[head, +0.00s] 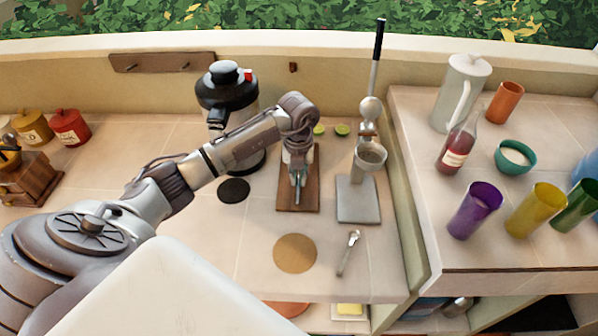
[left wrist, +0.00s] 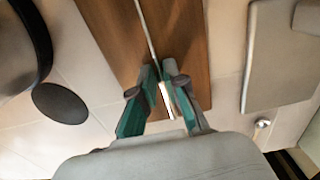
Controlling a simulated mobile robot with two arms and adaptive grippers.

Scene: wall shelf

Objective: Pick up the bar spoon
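My right gripper is out of view.
A grey press (head: 358,200) with a tall black handle stands right of the board. A black juicer (head: 228,100) stands at the left. A round cork mat (head: 295,253) lies in front. The raised shelf at right holds a bottle (head: 458,150) and several cups.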

